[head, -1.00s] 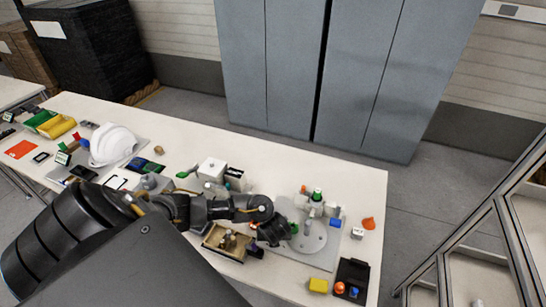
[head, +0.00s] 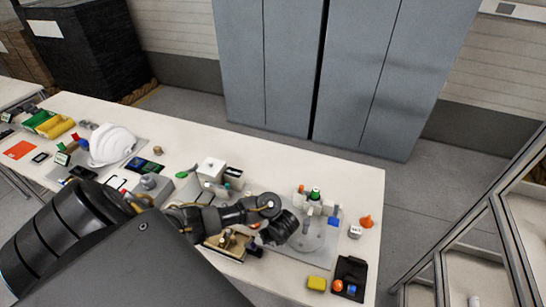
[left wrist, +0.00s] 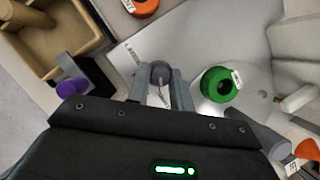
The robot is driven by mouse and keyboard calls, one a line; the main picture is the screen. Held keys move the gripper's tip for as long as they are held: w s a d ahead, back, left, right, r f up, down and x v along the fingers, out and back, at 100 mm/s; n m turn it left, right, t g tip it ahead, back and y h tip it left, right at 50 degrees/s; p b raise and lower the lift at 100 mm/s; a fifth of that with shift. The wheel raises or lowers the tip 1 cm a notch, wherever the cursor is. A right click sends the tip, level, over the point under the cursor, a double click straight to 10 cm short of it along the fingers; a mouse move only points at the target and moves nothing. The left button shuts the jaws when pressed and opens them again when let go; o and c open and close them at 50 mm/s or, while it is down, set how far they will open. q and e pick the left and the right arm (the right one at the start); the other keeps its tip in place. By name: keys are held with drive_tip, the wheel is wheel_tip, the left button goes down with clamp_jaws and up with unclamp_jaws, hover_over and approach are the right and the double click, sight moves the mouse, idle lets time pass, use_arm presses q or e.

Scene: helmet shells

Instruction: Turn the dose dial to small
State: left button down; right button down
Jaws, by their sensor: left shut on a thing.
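The dose dial is a small dark grey round knob (left wrist: 160,70) on a light grey plate (left wrist: 190,30) in the left wrist view. Printed labels lie beside it; the upper-left one seems to read "LARGE", and another lies partly between the fingers, too small to read surely. My left gripper (left wrist: 160,84) is shut on the knob, one finger on each side. In the head view my left gripper (head: 283,232) is low over the left part of the grey station plate (head: 318,246) and hides the dial. My right gripper is not in view.
An open tan box (left wrist: 50,38) and a purple-tipped item (left wrist: 72,88) are on the left.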

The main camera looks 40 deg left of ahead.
use_arm(q)
drive_tip(key=c, duration=1.2)
unclamp_jaws()
drive_tip(key=shift+c, duration=0.2)
